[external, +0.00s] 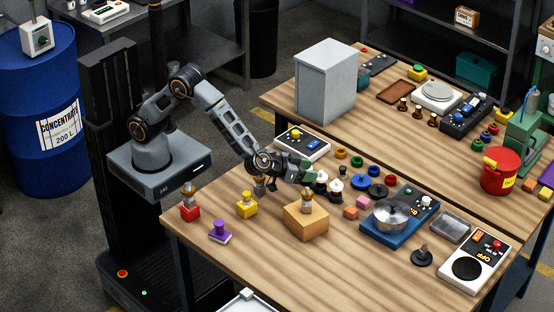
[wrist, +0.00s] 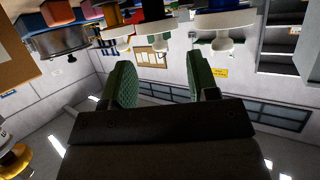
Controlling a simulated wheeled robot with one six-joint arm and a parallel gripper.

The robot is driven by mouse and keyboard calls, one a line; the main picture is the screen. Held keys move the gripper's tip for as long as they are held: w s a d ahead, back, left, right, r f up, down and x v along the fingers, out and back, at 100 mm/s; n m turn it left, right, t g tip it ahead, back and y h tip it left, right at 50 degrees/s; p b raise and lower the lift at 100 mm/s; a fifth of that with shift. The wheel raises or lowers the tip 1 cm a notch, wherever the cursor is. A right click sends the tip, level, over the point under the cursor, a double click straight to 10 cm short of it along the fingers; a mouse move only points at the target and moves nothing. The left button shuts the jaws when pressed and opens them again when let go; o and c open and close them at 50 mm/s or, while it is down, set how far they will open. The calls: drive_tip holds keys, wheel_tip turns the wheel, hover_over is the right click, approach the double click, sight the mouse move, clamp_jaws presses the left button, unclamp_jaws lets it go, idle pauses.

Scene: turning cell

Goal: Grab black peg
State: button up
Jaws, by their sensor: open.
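My gripper (external: 306,176) is over the wooden table at the near side of a cluster of small pegs. In the wrist view my gripper (wrist: 162,80) has its green-padded fingers apart, with nothing between them. A dark peg with a pale top (external: 321,183) stands close to the fingertips in the external view, and a similar one (external: 337,188) stands just to its right. In the wrist view, which is upside down, a black part with a white knob (wrist: 153,14) shows beyond the fingers. I cannot tell for sure which of these is the black peg.
A tan block (external: 306,222) with a knobbed piece on it stands in front of my gripper. A dark knobbed disc (external: 421,257) stands near the front right. Coloured rings (external: 374,172) lie behind.

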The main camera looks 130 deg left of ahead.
sight(321, 171)
drive_tip(key=x, duration=0.5)
drive_tip(key=shift+a, duration=0.15)
drive_tip(key=c, duration=0.7)
